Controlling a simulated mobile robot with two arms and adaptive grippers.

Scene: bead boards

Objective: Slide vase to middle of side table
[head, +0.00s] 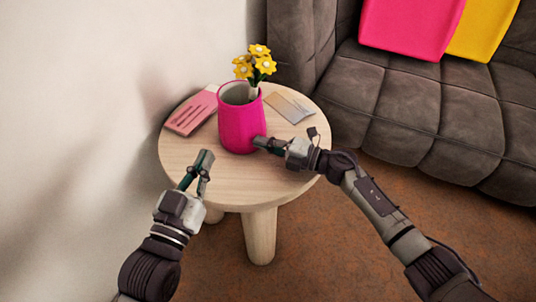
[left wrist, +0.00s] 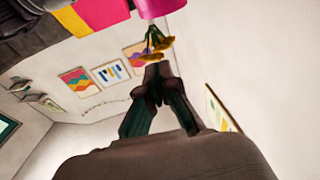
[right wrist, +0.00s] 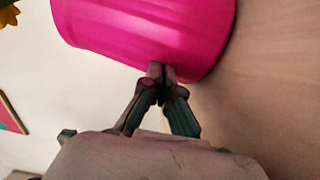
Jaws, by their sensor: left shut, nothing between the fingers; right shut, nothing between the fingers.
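The pink vase (head: 240,122) stands upright on the round wooden side table (head: 235,185), around its middle, slightly toward the back. It holds yellow flowers (head: 255,62). My right gripper (head: 259,142) is shut and empty, its fingertips at the vase's lower right side; in the right wrist view the tips (right wrist: 160,72) appear to touch the vase (right wrist: 150,30). My left gripper (head: 206,156) is shut and empty over the table's front left part, apart from the vase. The left wrist view shows its closed fingertips (left wrist: 157,72), with the vase (left wrist: 158,7) at the top edge.
A pink book (head: 191,112) lies left of the vase, and a flat grey and tan item (head: 289,107) lies behind it to the right. A white wall (head: 80,90) is close on the left. A brown sofa (head: 400,100) stands at the right. The table's front is clear.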

